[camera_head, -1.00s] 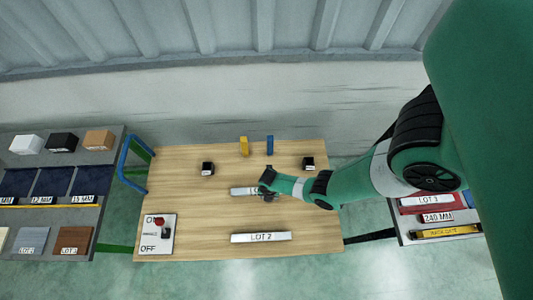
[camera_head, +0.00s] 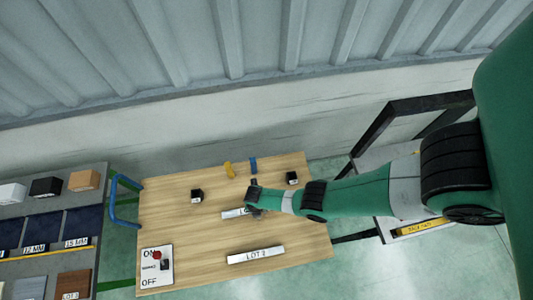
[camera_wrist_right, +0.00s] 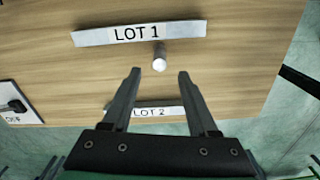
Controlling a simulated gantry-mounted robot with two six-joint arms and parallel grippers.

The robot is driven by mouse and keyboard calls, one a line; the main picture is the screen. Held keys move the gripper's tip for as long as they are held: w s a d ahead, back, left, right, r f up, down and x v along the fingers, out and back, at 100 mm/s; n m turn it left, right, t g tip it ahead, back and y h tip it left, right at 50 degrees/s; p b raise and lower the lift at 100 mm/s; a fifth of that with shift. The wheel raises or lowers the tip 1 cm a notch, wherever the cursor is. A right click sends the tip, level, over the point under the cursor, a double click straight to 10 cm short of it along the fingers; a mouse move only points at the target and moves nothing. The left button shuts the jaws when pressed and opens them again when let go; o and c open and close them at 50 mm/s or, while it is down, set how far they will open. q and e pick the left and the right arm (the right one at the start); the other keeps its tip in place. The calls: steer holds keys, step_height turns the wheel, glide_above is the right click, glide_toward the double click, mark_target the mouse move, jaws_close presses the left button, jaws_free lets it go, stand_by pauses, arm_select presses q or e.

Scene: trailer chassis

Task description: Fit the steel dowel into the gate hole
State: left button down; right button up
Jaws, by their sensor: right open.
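In the right wrist view a short pale metallic peg (camera_wrist_right: 159,60), which looks like the steel dowel, shows its round end towards the camera, close to the LOT 1 bar (camera_wrist_right: 180,31). My right gripper (camera_wrist_right: 159,73) is open, and the peg appears between and just beyond its fingertips. I cannot tell how far apart they are in depth. In the head view my right gripper (camera_head: 252,202) is over the table, covering part of the LOT 1 bar (camera_head: 231,213). The dowel is hidden there. No gate hole can be made out. My left gripper is not in view.
A shelf with bins (camera_head: 45,225) stands left.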

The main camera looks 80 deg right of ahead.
steer(key=shift+a+r, duration=0.1)
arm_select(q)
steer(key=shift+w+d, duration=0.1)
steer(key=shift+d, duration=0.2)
